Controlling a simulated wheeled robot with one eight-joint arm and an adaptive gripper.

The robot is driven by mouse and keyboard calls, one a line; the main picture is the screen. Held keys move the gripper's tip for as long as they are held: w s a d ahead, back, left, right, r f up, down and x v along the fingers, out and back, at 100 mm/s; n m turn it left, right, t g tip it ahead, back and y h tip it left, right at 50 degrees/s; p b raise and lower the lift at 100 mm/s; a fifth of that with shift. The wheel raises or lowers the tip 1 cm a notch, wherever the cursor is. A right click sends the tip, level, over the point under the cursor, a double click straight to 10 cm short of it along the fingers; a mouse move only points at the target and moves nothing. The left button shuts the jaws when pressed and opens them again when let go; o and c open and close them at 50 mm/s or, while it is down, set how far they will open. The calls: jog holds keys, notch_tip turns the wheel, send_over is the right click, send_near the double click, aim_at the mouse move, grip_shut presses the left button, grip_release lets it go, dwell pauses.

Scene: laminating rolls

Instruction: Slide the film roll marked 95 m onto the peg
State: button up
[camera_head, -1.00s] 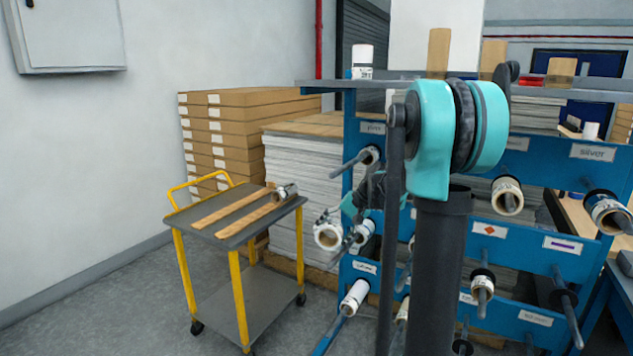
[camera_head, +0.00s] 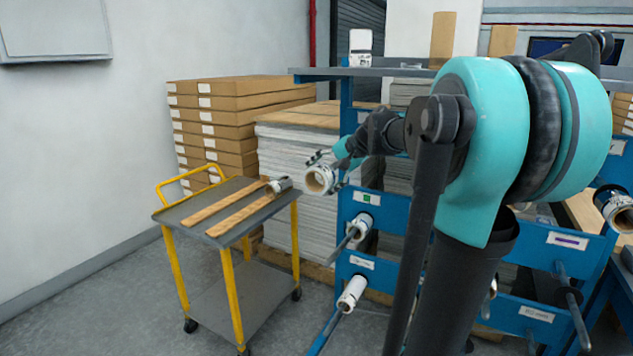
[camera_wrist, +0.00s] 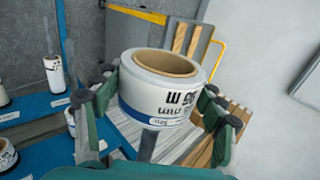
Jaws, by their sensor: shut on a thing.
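My gripper (camera_head: 322,172) is shut on a white film roll (camera_head: 319,180) with a brown core, held in the air left of the blue rack. In the wrist view the roll (camera_wrist: 165,85) sits between both fingers, with a blue band and black print upside down; the number is hard to read. A grey bar (camera_wrist: 148,143) shows below the roll; I cannot tell whether they touch. The rack has a peg (camera_head: 340,250) carrying a roll (camera_head: 361,226), and a lower peg (camera_head: 328,332) carrying another roll (camera_head: 352,292). My arm hides part of the rack's upper row.
Stacked boxes (camera_head: 235,115) and a sheet pile (camera_head: 290,185) stand behind. A white roll (camera_head: 360,47) stands on the rack's shelf (camera_head: 395,72). Open floor lies at the lower left.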

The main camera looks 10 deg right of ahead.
jog(key=shift+w+d, duration=3.45)
jog(key=shift+w, duration=1.3)
jog(key=shift+w+d, duration=3.5)
jog(key=shift+w, duration=1.25)
jog(key=shift+w+d, duration=3.45)
jog(key=shift+w, duration=1.3)
jog(key=o, duration=1.3)
jog(key=s+a, duration=0.9)
jog(key=s, duration=0.3)
jog(key=s+a, duration=0.9)
jog(key=s, duration=0.4)
jog(key=s+d+f+n+h, duration=0.1)
jog(key=s+f+n+h, duration=0.1)
jog(key=s+f, duration=0.7)
jog(key=s+d+f+n+h, duration=0.1)
jog(key=s+f+n+h, duration=0.1)
jog(key=s+f, duration=0.8)
jog(key=s+d+f+n+g+h, duration=0.1)
jog(key=s+d+f+n+h, duration=0.1)
jog(key=s+f, duration=0.8)
jog(key=shift+s+d+n+h, duration=0.1)
jog(key=shift+s+n+h, duration=0.1)
jog(key=shift+n+h, duration=0.4)
